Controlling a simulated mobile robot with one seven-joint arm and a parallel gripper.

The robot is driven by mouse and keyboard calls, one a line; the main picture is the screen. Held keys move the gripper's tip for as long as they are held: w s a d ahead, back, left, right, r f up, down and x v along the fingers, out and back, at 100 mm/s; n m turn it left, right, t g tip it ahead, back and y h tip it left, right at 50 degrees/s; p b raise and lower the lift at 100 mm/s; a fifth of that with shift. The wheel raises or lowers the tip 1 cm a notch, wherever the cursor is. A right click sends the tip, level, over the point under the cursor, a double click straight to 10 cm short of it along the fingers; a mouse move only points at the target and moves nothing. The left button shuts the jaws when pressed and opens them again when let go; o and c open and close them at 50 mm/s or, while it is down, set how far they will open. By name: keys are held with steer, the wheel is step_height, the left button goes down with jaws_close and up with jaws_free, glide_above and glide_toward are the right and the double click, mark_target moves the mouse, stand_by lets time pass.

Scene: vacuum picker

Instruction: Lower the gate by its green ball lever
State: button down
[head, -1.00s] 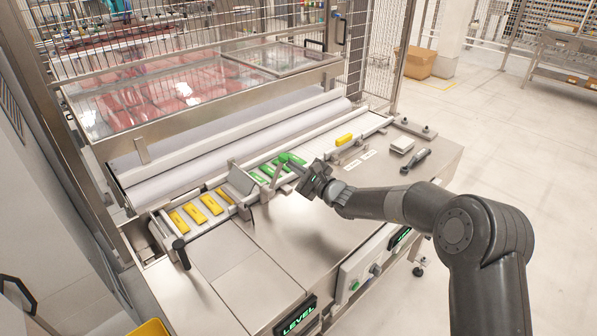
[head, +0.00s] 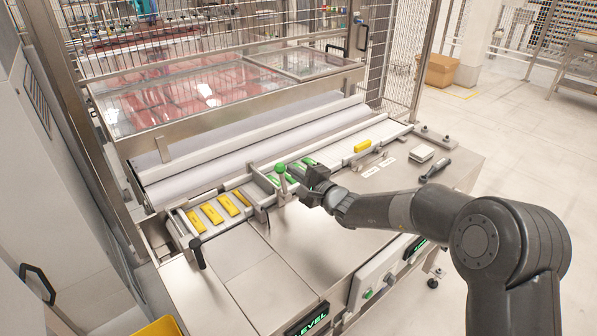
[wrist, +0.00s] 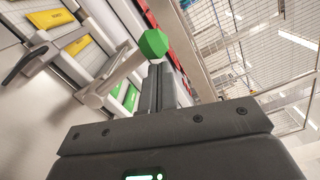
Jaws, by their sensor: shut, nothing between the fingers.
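The green ball (head: 281,168) tops a thin metal lever (head: 283,186) that stands close to upright at the front edge of the channel. In the wrist view the ball (wrist: 153,43) sits just left of my fingertips, its rod (wrist: 118,72) running down to a bracket. My gripper (head: 298,177) is shut and empty, right of the lever.
Several yellow bars (head: 212,213) lie left of the gate and green bars (head: 268,180) to its right. One yellow bar (head: 362,146) lies farther right. A black-handled crank (head: 198,252) stands front left. White rollers (head: 230,160) run behind the channel. The steel top in front is mostly clear.

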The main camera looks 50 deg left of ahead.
steer(key=shift+s, duration=0.2)
stand_by(0.4)
steer(key=d, duration=1)
steer(key=shift+w, duration=0.4)
